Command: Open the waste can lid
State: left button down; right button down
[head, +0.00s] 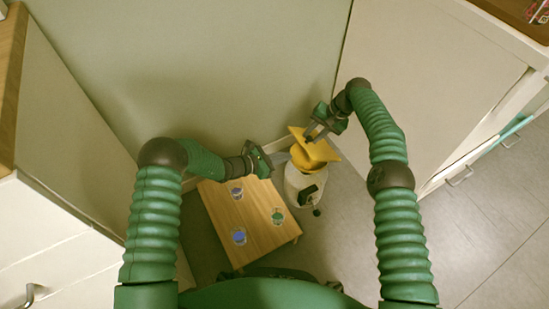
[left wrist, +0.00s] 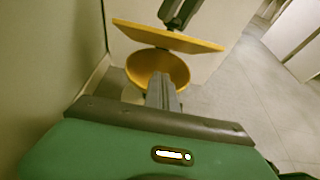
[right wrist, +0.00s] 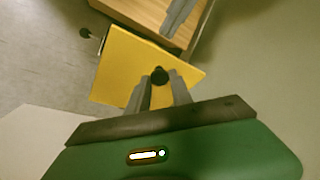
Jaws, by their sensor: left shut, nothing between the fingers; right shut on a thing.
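The waste can has a white body (head: 299,185) and a yellow upper part (head: 309,156). Its flat yellow lid (head: 324,150) is tilted above the round yellow part, which also shows in the left wrist view (left wrist: 157,70). My right gripper (head: 309,138) is shut on the black knob (right wrist: 159,76) of the lid.
A low wooden table (head: 262,237) stands left of the can. It bears small jars with blue (head: 239,237) and green (head: 278,216) contents. A wall is behind the can, and a white cabinet (head: 430,90) is at the right. Grey floor is free at the lower right.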

jog(key=shift+w+r, duration=0.1)
jog(key=shift+w, duration=0.05)
pick_arm(q)
jog(key=d, duration=0.1)
jog(key=w+d+r, duration=0.1)
jog(key=w+d, duration=0.1)
jog(key=shift+w+d+r, duration=0.25)
jog(key=shift+d+r, duration=0.1)
jog(key=shift+r, duration=0.05)
jog(key=shift+w+d+r, duration=0.1)
jog(key=shift+d+r, duration=0.05)
jog(key=shift+r, duration=0.05)
